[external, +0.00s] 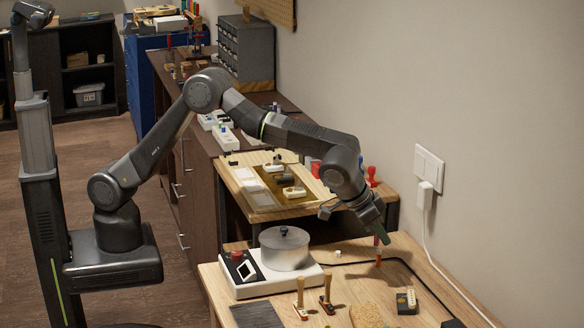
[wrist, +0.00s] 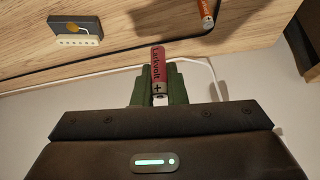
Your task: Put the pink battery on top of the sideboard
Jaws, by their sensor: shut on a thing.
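My gripper (wrist: 158,85) is shut on the pink battery (wrist: 158,65), which is marked "Larkvolt" and has a plus sign. The battery sticks out beyond the green fingertips. In the external view, my gripper (external: 380,222) points down over the light wooden workbench, and the battery is only a small sliver at its tip. The long dark brown cabinet with drawers (external: 203,180), which looks like the sideboard, stands along the wall behind the benches, left of my gripper.
An orange battery (wrist: 207,14) stands on the workbench close to my gripper. A white device with a round grey pot (external: 285,250), wooden-handled tools (external: 301,298) and a small dark block (external: 406,301) are on this bench. Power strips and a grey drawer unit (external: 246,45) occupy the cabinet top.

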